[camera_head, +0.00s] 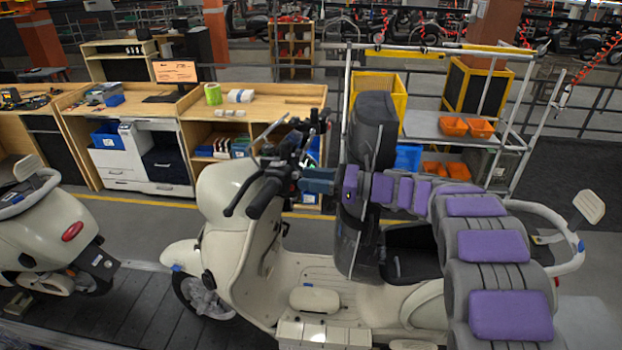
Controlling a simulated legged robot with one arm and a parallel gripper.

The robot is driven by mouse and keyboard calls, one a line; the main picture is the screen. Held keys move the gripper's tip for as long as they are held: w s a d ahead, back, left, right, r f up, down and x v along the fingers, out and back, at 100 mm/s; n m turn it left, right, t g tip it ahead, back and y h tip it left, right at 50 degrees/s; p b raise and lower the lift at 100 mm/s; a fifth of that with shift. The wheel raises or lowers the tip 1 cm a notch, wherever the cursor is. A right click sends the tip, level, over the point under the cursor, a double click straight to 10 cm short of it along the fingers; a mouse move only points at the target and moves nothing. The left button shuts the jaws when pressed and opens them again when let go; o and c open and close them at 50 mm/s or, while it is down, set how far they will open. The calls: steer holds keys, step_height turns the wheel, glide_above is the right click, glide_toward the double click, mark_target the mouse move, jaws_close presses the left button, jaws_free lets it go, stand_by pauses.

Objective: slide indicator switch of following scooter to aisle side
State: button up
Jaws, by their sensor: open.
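The following scooter is a cream scooter (235,270) standing upright on the slat conveyor (130,315), its front toward the left. Its handlebar (262,197) has dark grips, with levers and dark switch housings (288,168) around the middle. The indicator switch is too small to make out, so its position cannot be told. My arm, with purple pads, reaches in from the right above the scooter's seat area. My gripper (308,182) is at the handlebar's right-hand side, close beside the switch housings. It is open; contact with the switch cannot be told.
Another cream scooter (45,235) stands ahead at the left, its tail toward this one. Behind are wooden workbenches (250,110) with a monitor (175,72) and a rack cart (440,128) with orange bins (467,126). Grey floor lies between conveyor and benches.

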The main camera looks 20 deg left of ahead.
steer(key=w+d+b, duration=0.1)
steer(key=w+d, duration=0.1)
steer(key=d, duration=1.5)
steer(key=shift+w+b, duration=0.3)
steer(key=shift+b, duration=0.05)
steer(key=shift+s+a+f, duration=0.1)
steer(key=shift+a+f, duration=0.05)
